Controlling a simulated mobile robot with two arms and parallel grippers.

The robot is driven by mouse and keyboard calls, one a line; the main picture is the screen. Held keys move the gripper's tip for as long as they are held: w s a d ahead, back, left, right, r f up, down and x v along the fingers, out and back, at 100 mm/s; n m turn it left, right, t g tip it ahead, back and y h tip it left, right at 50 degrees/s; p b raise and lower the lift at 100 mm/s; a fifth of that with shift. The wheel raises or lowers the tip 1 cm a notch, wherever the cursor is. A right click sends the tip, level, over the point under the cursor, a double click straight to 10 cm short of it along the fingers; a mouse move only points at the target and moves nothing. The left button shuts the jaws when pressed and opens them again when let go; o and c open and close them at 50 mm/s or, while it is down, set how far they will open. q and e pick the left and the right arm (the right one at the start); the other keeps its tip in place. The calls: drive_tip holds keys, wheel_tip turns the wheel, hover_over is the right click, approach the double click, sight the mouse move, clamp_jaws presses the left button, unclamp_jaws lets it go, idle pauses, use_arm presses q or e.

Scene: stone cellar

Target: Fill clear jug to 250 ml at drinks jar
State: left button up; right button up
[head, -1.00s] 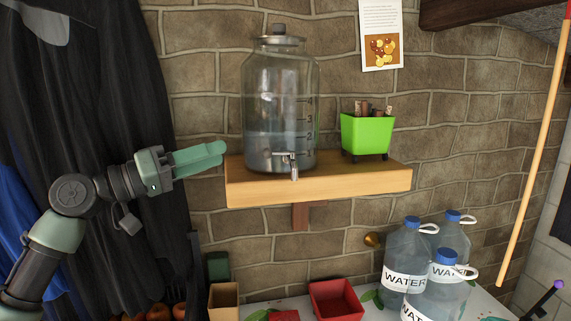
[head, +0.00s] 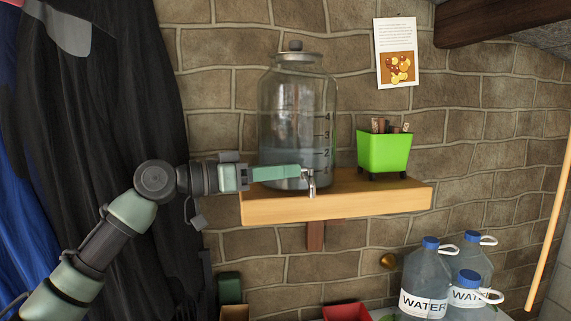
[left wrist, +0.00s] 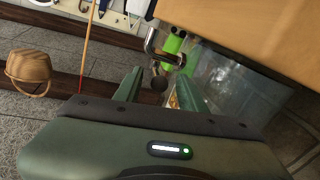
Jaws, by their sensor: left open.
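The drinks jar (head: 297,110) is a large lidded glass jar with number marks on its side, standing on a wooden shelf (head: 340,203). Clear liquid fills its lower part. A metal tap (head: 311,184) sticks out low on its front; the tap also shows in the left wrist view (left wrist: 152,45). My left gripper (head: 297,171) is level in front of the jar's lower part, with its fingertips beside the tap. I see no clear jug. My right gripper is out of view.
A green pot (head: 384,153) with corks stands on the shelf right of the jar. Several large water bottles (head: 428,275) stand below right. Dark cloth (head: 110,110) hangs at the left. A wicker basket (left wrist: 29,72) shows in the left wrist view.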

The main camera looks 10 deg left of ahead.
use_arm(q)
drive_tip(key=shift+w+d, duration=0.25)
drive_tip(key=shift+d, duration=0.1)
clamp_jaws()
drive_tip(key=shift+s+t, duration=0.1)
drive_tip(key=shift+t, duration=0.2)
drive_tip(key=shift+s+d+n+t+y+p, duration=0.4)
drive_tip(key=shift+n+t+y+p, duration=0.2)
drive_tip(key=shift+n+t+y, duration=0.65)
drive_tip(key=shift+s+d+n+t+y+p, duration=0.35)
drive_tip(key=shift+n+t+y+p, duration=0.5)
drive_tip(key=shift+y, duration=0.65)
drive_tip(key=shift+s+d+n+t+y+p, duration=0.35)
drive_tip(key=shift+n+t+y, duration=0.55)
drive_tip(key=shift+n+y, duration=0.45)
drive_tip(key=shift+y, duration=0.3)
